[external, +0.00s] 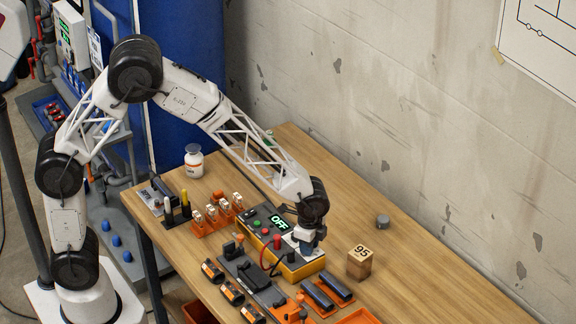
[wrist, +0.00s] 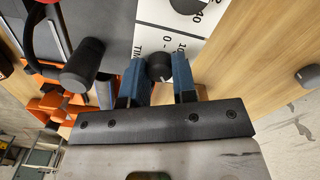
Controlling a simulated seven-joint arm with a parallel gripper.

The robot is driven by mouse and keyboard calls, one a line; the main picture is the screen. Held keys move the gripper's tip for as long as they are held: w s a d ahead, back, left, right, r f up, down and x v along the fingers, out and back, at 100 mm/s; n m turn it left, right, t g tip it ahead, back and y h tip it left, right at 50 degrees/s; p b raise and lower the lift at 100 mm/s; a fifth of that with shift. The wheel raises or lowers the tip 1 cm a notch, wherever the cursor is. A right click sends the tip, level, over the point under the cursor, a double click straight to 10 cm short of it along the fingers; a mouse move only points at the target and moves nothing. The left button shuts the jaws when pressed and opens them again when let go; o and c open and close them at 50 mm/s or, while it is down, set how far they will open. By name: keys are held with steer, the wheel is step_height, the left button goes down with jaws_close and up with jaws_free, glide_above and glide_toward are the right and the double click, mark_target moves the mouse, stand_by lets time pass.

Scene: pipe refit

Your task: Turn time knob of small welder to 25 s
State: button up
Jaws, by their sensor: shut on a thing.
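The small welder (external: 256,222) is a dark and yellow box on the wooden table, with a green display reading OFF and coloured buttons. My gripper (external: 304,245) is over its white right-hand panel, pointing down. In the wrist view my gripper (wrist: 160,72) has its blue fingers shut on a black knob (wrist: 160,66), one finger on each side. A partly covered label "TIM" and the marks "0" and "10" show beside this knob. The knob's exact pointer setting is unclear. A second dark knob (wrist: 187,4) is at the top edge, near a "40" mark.
A wooden block marked 95 (external: 360,262) and a grey cylinder (external: 382,221) stand right of the welder. An orange rack (external: 215,220), a black clamp fixture (external: 252,277) and an orange holder with dark bars (external: 326,294) are close by. Bare table lies along the wall.

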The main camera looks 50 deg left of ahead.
steer(key=shift+m, duration=1.7)
steer(key=o, duration=0.9)
steer(key=shift+r, duration=0.1)
steer(key=shift+r, duration=3.85)
